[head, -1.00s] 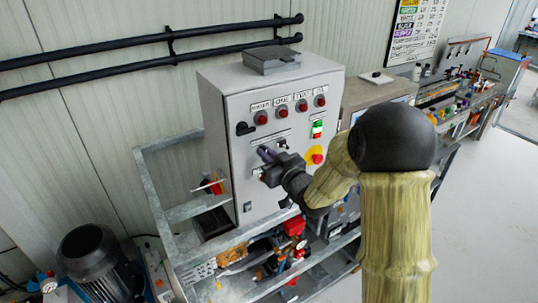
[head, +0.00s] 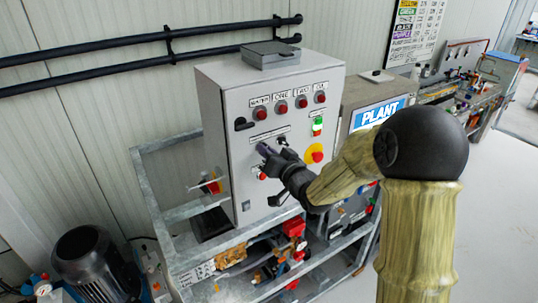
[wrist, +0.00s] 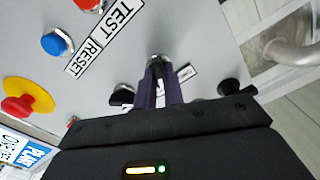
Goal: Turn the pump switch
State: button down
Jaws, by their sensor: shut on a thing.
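A grey control cabinet (head: 238,165) stands on a metal frame in the head view. My gripper (head: 262,149) is at the middle of its front panel, coming in from the right. In the wrist view, the purple fingers of my gripper (wrist: 158,66) reach the panel and are close together on a small switch (wrist: 155,60). The fingers hide most of this switch, and its angle cannot be told. A dark switch (wrist: 122,95) shows left of the fingers, and a black knob (wrist: 230,87) shows to the right. The label by the fingers is too small to read.
A yellow-backed red emergency button (head: 316,154) is right of my gripper. Red buttons (head: 281,107) line the panel top; a black handle (head: 243,125) sits at its left. A blue button (wrist: 57,43) is near the fingers. A motor (head: 88,262) stands lower left.

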jog(key=shift+d+m, duration=0.1)
jog(key=shift+m, duration=1.6)
jog(key=c, duration=1.5)
grip_release()
jog(key=shift+w+d, duration=0.1)
